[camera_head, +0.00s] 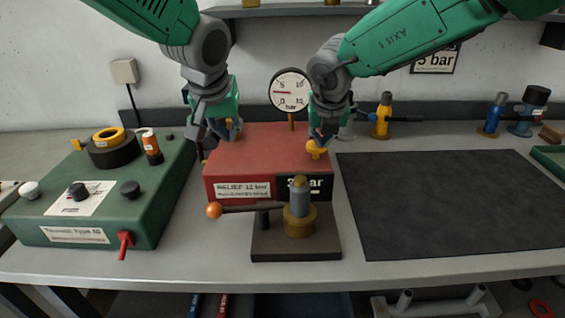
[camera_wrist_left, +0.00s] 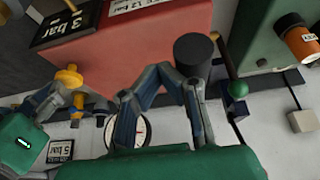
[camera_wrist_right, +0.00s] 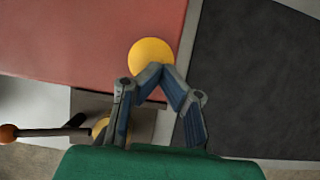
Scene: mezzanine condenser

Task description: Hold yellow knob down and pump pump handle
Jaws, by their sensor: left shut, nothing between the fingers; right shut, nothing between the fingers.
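The yellow knob (camera_head: 316,150) is on the right part of the red box (camera_head: 262,140). My right gripper (camera_head: 321,140) is shut directly above it, its tips overlapping the knob's edge in the right wrist view (camera_wrist_right: 160,70); contact is unclear. The pump handle appears to be the dark lever with an orange ball end (camera_head: 213,211), running left from the brass and grey pump cylinder (camera_head: 299,205) in front of the box. My left gripper (camera_head: 205,150) is shut and empty at the box's left side, behind and above the ball. A dark cylinder (camera_wrist_left: 194,49) stands beside its fingers.
A green vacuum unit (camera_head: 120,235) with knobs and a red lever stands left. A pressure gauge (camera_head: 290,90) rises behind the red box. A dark mat (camera_head: 450,205) lies clear on the right. Yellow (camera_head: 382,115) and blue (camera_head: 494,115) fittings stand at the back.

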